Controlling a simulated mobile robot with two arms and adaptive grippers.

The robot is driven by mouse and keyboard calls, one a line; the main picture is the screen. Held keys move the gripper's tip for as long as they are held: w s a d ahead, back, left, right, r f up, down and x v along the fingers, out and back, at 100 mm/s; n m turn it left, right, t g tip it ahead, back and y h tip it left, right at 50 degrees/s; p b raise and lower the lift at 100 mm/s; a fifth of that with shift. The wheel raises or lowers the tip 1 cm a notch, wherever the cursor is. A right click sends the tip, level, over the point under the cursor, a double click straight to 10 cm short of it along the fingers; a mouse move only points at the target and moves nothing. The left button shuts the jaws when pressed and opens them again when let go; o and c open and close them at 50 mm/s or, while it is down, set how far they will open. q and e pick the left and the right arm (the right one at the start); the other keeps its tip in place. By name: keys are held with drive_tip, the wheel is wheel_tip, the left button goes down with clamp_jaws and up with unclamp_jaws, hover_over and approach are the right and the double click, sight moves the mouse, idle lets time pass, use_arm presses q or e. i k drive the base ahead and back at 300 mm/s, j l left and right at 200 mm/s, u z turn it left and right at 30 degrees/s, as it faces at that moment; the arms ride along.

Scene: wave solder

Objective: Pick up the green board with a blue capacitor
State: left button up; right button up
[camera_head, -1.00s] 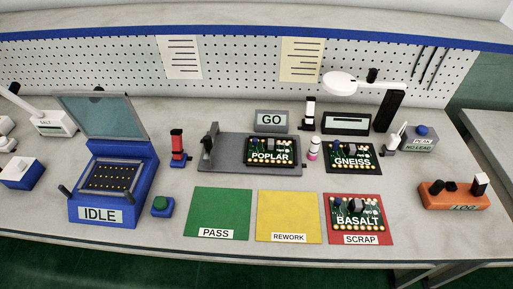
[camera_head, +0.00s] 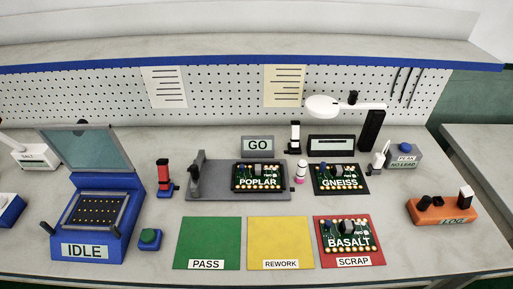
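Three green boards with black labels are in view. The POPLAR board (camera_head: 258,182) sits on a grey fixture (camera_head: 212,184). The GNEISS board (camera_head: 340,183) lies on a dark pad to its right. The BASALT board (camera_head: 349,242) lies on the red SCRAP mat (camera_head: 374,262). Small dark and grey parts stand on all three. A bluish part shows at the left of the GNEISS board and at the left of the BASALT board; they are too small to identify surely as capacitors. Neither of my grippers is in view.
The green PASS mat (camera_head: 207,240) and yellow REWORK mat (camera_head: 280,240) are empty. A blue machine marked IDLE (camera_head: 93,245) stands left, an orange LOG box (camera_head: 443,211) right. A white magnifier lamp (camera_head: 322,104) overhangs the back. The bench front is clear.

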sight(254, 176)
drive_tip(key=k+j+z, duration=0.3)
drive_tip(key=k, duration=0.2)
drive_tip(key=k+z, duration=0.35)
drive_tip(key=k, duration=0.15)
